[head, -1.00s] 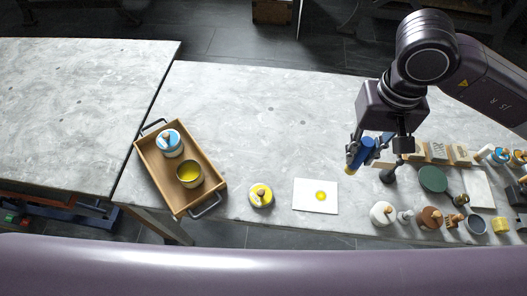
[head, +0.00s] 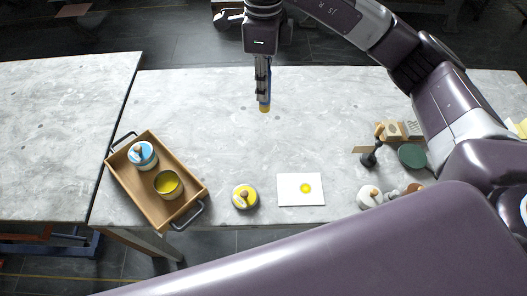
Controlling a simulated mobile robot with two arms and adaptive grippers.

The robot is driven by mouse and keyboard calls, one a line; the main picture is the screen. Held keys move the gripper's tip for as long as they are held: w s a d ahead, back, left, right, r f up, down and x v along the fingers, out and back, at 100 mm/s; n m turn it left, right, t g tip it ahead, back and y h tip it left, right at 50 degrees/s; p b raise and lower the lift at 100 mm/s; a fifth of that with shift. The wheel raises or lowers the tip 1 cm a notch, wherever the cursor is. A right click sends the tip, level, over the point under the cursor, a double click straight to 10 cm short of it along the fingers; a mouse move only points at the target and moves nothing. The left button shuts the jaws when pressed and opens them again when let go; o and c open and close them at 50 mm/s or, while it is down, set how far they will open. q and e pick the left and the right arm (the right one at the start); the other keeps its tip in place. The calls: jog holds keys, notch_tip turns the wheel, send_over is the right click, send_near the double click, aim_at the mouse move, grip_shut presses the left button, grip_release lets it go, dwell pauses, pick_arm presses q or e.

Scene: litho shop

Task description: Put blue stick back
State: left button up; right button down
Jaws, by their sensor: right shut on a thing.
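My right gripper (head: 263,97) hangs over the back middle of the pale stone table. It is shut on the blue stick (head: 268,92), which points down with a tan or yellow lower end. The gripper hides much of the stick. A wooden tray (head: 194,184) stands at the left of the table. It holds a round white pot with a blue top (head: 149,157) and an open tin with yellow inside (head: 168,184). My left gripper is not in view.
A yellow-topped round pot (head: 237,200) and a white sheet with a yellow spot (head: 290,183) lie in front. A dark stand (head: 369,160), wooden blocks (head: 391,131), a green disc (head: 411,156) and a white pot (head: 364,195) crowd the right. The table's middle is clear.

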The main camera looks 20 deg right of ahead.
jog(key=shift+w+m, duration=0.1)
jog(key=shift+m, duration=0.2)
jog(key=shift+f, duration=0.4)
notch_tip(320, 180, down, 18)
jog(key=p, duration=0.2)
jog(key=shift+f+p, duration=0.15)
jog(key=shift+p, duration=0.25)
jog(key=shift+f, duration=0.4)
jog(key=shift+f, duration=0.1)
